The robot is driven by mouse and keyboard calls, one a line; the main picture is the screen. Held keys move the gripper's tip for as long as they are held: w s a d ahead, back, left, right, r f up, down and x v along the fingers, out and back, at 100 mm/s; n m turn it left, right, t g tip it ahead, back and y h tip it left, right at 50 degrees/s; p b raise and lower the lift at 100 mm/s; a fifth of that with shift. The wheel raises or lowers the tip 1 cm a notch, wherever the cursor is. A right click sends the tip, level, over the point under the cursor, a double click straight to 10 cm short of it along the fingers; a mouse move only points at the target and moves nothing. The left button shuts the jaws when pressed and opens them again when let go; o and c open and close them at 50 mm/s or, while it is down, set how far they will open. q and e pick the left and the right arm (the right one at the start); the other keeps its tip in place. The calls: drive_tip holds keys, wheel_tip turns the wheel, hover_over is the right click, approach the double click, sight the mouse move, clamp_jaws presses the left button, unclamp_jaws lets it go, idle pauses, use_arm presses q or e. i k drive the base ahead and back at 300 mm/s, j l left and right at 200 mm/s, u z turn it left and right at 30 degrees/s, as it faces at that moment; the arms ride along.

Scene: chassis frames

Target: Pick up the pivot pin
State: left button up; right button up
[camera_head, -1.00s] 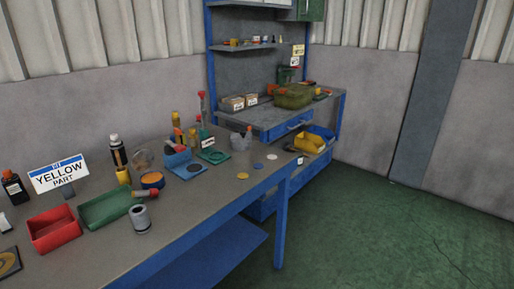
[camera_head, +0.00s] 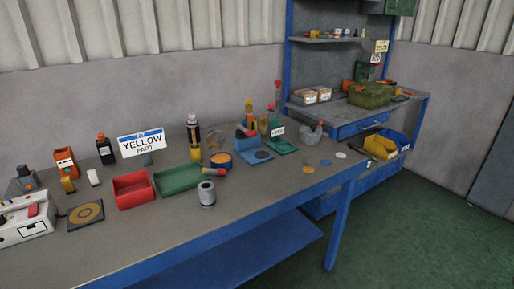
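I cannot tell for certain which item is the pivot pin. A grey hollow-topped cylinder (camera_head: 206,193) stands upright near the front edge of the workbench (camera_head: 255,205). Behind it, a small red-and-tan handled piece (camera_head: 213,171) lies by the right end of a green tray (camera_head: 177,179). A red tray (camera_head: 133,189) sits left of the green one. Neither of my grippers is in view.
A white box (camera_head: 27,224) and a dark square plate with a tan ring (camera_head: 85,214) are at the left. A second bench with a yellow bin (camera_head: 381,145) is beyond. Green floor is clear at right.

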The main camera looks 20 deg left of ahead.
sight(218, 172)
drive_tip(key=i+u, duration=0.1)
drive_tip(key=u, duration=0.3)
drive_tip(key=i+l+u, duration=0.1)
drive_tip(key=u, duration=0.25)
drive_tip(key=i+l+u, duration=0.1)
drive_tip(key=u, duration=0.3)
